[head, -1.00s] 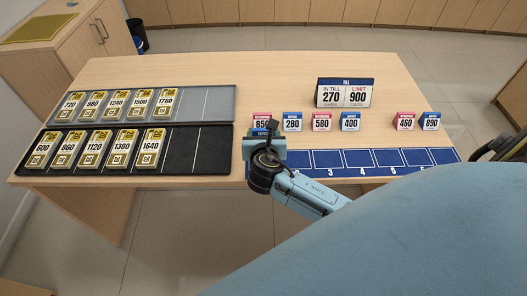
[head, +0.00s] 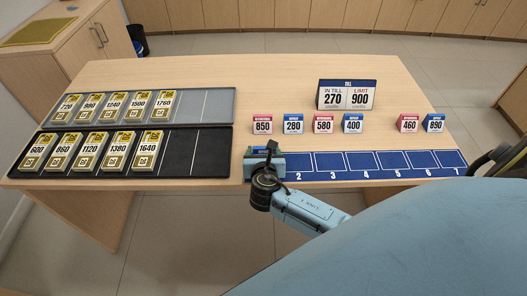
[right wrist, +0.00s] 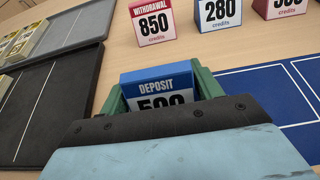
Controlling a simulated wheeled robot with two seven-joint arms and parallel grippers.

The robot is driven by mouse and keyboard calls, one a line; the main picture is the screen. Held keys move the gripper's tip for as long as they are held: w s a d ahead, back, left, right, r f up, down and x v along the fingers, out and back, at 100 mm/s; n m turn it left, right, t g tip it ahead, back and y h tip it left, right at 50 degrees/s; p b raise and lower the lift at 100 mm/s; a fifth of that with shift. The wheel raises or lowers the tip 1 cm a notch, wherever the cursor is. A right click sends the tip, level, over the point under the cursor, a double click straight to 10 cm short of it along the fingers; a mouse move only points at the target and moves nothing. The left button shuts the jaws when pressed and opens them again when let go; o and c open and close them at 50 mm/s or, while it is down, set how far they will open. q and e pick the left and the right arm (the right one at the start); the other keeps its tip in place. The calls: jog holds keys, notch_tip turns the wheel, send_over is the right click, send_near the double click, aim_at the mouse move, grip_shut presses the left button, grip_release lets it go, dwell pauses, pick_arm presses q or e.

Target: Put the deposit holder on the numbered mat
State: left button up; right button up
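The deposit holder, a small block with a blue "DEPOSIT" header, is between the green fingers of my right gripper (head: 264,160). In the right wrist view the deposit holder (right wrist: 158,88) shows its header and a partly hidden number; the fingers sit close against both its sides. The numbered mat (head: 360,175) is a blue strip of outlined squares along the counter's front edge. My right gripper is over its left end, covering the first square. The mat (right wrist: 262,85) also shows at right in the wrist view. Whether the holder's base touches the mat is hidden. My left gripper is not in view.
Behind the mat stand withdrawal holders such as 850 (head: 262,125) and deposit holders such as 280 (head: 293,124). A till sign (head: 346,95) stands farther back. A black tray (head: 212,155) and a grey tray (head: 217,105) with gold-labelled bundles lie left. Visible mat squares are empty.

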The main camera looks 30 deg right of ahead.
jog(key=shift+o, duration=1.1)
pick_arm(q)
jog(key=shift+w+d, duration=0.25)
pick_arm(e)
jog(key=shift+o, duration=0.3)
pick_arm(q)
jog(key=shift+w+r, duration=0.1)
pick_arm(e)
jog(key=shift+r, duration=0.1)
jog(key=shift+s+a+r, duration=0.15)
jog(key=shift+s+r, duration=0.05)
jog(key=shift+s, duration=0.05)
pick_arm(q)
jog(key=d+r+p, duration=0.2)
jog(key=p, duration=0.1)
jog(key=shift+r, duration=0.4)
pick_arm(e)
jog(key=v, duration=1.1)
jog(key=shift+s, duration=0.15)
